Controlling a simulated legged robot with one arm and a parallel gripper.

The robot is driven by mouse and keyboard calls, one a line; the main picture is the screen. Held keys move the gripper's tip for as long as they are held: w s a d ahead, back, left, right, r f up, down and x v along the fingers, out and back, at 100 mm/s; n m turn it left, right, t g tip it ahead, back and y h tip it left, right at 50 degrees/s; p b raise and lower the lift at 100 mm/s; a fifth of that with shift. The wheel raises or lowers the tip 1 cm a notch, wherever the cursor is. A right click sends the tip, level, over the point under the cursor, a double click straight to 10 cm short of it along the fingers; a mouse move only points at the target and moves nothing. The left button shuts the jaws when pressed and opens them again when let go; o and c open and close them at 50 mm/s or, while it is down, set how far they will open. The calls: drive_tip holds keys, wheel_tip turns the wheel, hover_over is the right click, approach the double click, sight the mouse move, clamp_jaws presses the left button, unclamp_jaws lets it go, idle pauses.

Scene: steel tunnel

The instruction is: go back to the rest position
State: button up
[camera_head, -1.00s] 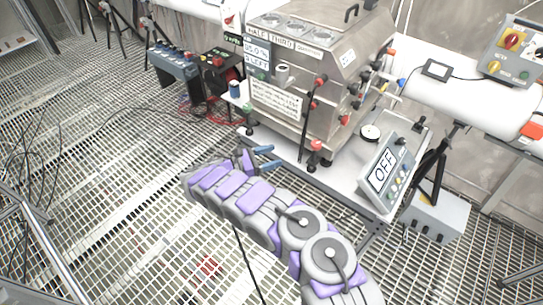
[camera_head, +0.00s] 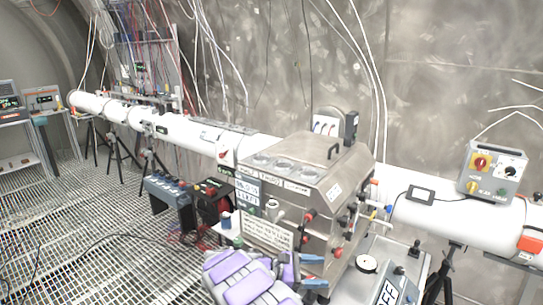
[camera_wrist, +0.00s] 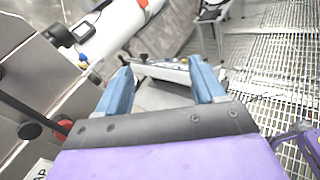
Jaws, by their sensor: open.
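My gripper (camera_wrist: 162,88) is open and empty in the wrist view, with its two blue fingers spread apart. Between and beyond the fingers lie a grey surface and the OFF panel's stand area. In the head view my gripper (camera_head: 313,272) shows as two blue fingers at the bottom, in front of the lower part of the steel machine (camera_head: 318,195). My grey and purple arm fills the bottom middle and hides the machine's lower front.
A white pipe (camera_head: 425,222) runs along the wall on both sides of the machine. A control box (camera_head: 492,172) stands on it at right. The OFF panel (camera_head: 392,290) is at bottom right. Power supplies (camera_head: 172,195) stand left of the machine. Open grating floor (camera_head: 90,230) lies at left.

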drive_tip(key=s+d+r+m+g+y, duration=0.2)
drive_tip(key=s+d+r+m+y, duration=0.25)
drive_tip(key=s, duration=0.55)
drive_tip(key=s+d+r+m+g+y, duration=0.25)
drive_tip(key=s+d+r+m, duration=0.2)
drive_tip(key=s+d, duration=0.4)
drive_tip(key=s+a+m+t+y, duration=0.1)
drive_tip(key=s+a+m+y, duration=0.2)
drive_tip(key=s, duration=0.9)
drive_tip(key=s+a+m+t+y, duration=0.1)
drive_tip(key=s+a+m+y, duration=0.3)
drive_tip(key=s+a, duration=0.5)
drive_tip(key=s+f+y, duration=0.1)
drive_tip(key=s+y, duration=0.1)
drive_tip(key=s, duration=0.2)
